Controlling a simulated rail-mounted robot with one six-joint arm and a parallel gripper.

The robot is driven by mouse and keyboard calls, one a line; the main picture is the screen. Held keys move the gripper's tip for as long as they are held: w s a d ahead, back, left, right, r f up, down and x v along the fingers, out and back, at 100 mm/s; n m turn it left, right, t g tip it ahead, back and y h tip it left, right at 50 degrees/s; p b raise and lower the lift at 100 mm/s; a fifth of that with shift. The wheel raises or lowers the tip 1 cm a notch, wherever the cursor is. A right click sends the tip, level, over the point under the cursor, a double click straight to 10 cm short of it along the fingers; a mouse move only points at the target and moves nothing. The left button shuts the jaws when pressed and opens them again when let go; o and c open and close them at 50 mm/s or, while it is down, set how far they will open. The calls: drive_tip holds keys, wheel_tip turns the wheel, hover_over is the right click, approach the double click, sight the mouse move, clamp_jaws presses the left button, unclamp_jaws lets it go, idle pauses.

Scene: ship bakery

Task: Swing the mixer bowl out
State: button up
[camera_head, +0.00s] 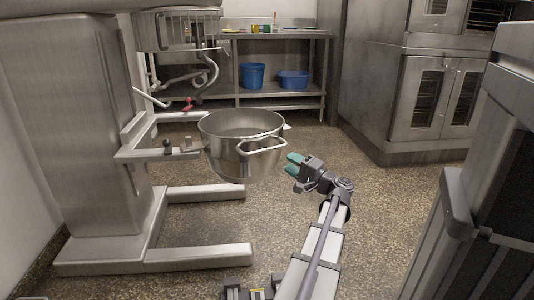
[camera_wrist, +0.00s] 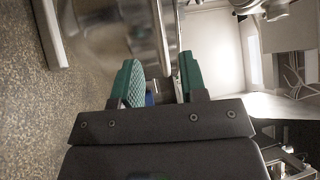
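The mixer bowl (camera_head: 228,146) is a round steel bowl with a bar handle (camera_head: 264,144) on its near right side. It sits at the mixer's fork-like support arm (camera_head: 160,154). The large steel mixer (camera_head: 75,120) stands at left, with its wire guard (camera_head: 180,28) above and behind the bowl. My gripper (camera_head: 292,164) is just right of the bowl, close to the handle. In the wrist view its green fingers (camera_wrist: 160,85) are apart, with a metal bar, apparently the handle (camera_wrist: 162,38), ahead between them. I cannot tell whether they touch it.
The mixer's floor legs (camera_head: 195,257) reach out below the bowl. A steel oven (camera_head: 415,95) stands at back right and a dark cabinet (camera_head: 485,190) at near right. A shelf table with blue tubs (camera_head: 252,75) is behind. The speckled floor between is clear.

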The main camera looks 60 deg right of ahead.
sight(267, 150)
drive_tip(key=p+x, duration=0.1)
drive_tip(key=x, duration=0.9)
drive_tip(key=shift+w+p, duration=0.35)
drive_tip(key=shift+p, duration=0.05)
clamp_jaws()
